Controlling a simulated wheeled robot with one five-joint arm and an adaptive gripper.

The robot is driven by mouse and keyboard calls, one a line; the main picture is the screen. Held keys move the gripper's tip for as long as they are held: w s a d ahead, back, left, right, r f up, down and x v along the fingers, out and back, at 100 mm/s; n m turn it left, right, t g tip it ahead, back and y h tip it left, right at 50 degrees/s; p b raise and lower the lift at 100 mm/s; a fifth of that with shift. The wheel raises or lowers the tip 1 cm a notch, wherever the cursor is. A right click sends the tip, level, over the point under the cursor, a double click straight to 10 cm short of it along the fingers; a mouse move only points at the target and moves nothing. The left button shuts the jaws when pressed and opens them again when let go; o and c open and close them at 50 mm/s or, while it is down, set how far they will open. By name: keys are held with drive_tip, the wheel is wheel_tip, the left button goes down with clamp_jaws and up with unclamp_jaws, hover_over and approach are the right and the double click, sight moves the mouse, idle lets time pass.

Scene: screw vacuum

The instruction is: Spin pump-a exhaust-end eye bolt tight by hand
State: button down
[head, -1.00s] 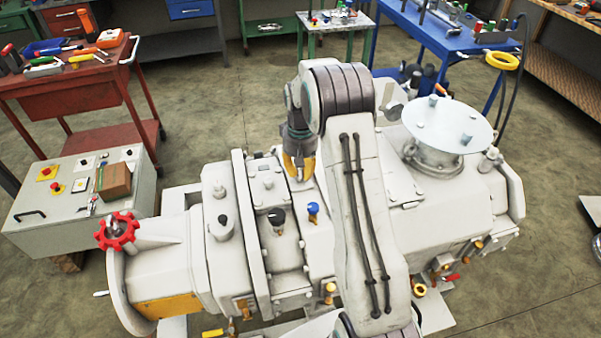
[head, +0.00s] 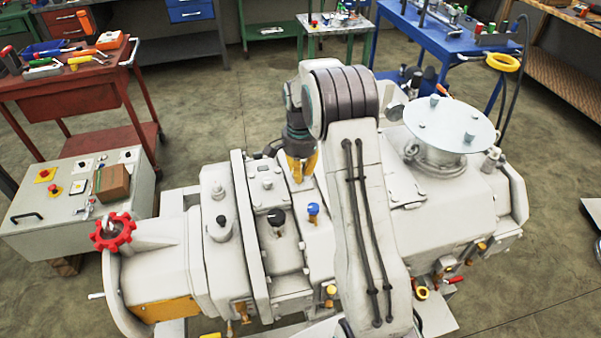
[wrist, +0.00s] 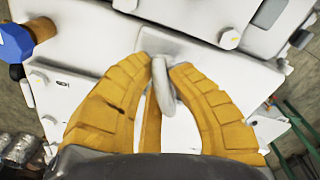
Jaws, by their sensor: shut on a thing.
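My gripper (wrist: 162,68) has yellow fingers, closed around a pale grey ring, the eye bolt (wrist: 164,88), in the wrist view. The ring stands upright between the fingertips, and its lower end is partly hidden by them. In the head view my gripper (head: 300,176) points down onto the top of the white pump (head: 325,235), just left of my arm. The eye bolt cannot be made out there.
A blue-topped fitting (head: 313,209) and a black knob (head: 276,217) rise from the pump near my gripper. A red handwheel (head: 113,232) is at its left end. A round flange plate (head: 450,122) stands to the right. A grey control box (head: 40,228) sits at left.

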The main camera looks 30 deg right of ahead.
drive_tip(key=m, duration=0.6)
drive_tip(key=shift+a+r+m, duration=0.1)
drive_tip(key=shift+m, duration=0.2)
idle(0.4)
drive_tip(key=shift+w, duration=0.1)
drive_tip(key=c, duration=1.1)
unclamp_jaws()
drive_tip(key=shift+c, duration=0.2)
wheel_tip(320, 180, up, 12)
drive_tip(key=shift+f, duration=0.1)
